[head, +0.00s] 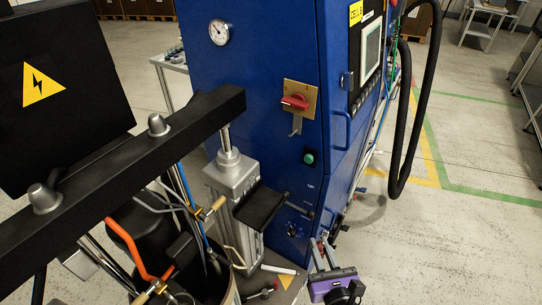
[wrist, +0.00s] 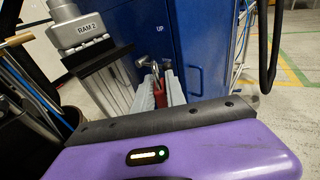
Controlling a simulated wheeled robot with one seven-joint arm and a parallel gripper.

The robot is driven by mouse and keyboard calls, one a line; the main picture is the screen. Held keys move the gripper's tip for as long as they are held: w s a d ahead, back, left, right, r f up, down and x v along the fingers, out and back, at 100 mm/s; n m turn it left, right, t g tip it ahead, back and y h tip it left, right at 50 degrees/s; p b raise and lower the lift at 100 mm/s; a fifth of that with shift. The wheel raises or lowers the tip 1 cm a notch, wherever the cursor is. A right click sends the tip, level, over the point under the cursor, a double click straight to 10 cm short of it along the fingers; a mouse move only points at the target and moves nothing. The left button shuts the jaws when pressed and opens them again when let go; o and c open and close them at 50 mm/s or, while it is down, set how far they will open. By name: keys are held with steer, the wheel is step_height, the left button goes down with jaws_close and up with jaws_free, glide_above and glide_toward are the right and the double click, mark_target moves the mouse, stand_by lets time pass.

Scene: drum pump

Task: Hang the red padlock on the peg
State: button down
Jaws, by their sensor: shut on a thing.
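The red padlock (wrist: 161,88) is between my gripper's two grey fingers in the wrist view, its silver shackle (wrist: 155,68) upward. My gripper (wrist: 160,92) is shut on it. In the head view my gripper (head: 324,252) is at the lower middle, in front of the blue cabinet's base, and the padlock is hard to make out there. A short peg (head: 300,210) stands out from the cabinet front under the "UP" label. A rounded metal end (wrist: 143,61) shows close to the shackle in the wrist view; whether they touch, I cannot tell.
The grey RAM 2 cylinder (wrist: 84,32) with a dark bracket (head: 259,207) stands left of my gripper. A red switch (head: 295,102) on a yellow plate is higher on the blue cabinet (head: 260,60).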

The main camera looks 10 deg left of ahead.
steer(key=w+a+r+n+g+y+p, duration=0.1)
steer(key=w+a+r+n+y+p, duration=0.25)
steer(key=a+r, duration=0.5)
steer(key=w+a+r+n+g+y+p, duration=0.15)
steer(key=w+a+r+p, duration=0.4)
steer(key=r, duration=0.65)
steer(key=shift+m, duration=0.5)
steer(key=shift+w+d+f+b, duration=0.1)
steer(key=shift+w+d+b, duration=0.3)
steer(key=shift+w, duration=0.55)
steer(key=shift+w+d+f+b, duration=0.1)
steer(key=shift+w+d+b, duration=0.3)
steer(key=shift+w, duration=0.55)
steer(key=shift+w+d+f+b, duration=0.1)
steer(key=shift+w+d+b, duration=0.3)
steer(key=shift+w, duration=0.55)
steer(key=shift+w+d, duration=0.15)
steer(key=shift+w, duration=0.3)
steer(key=shift+f, duration=0.2)
steer(key=shift+d+f+g, duration=0.1)
steer(key=shift+f+g, duration=0.15)
steer(key=shift+f, duration=0.05)
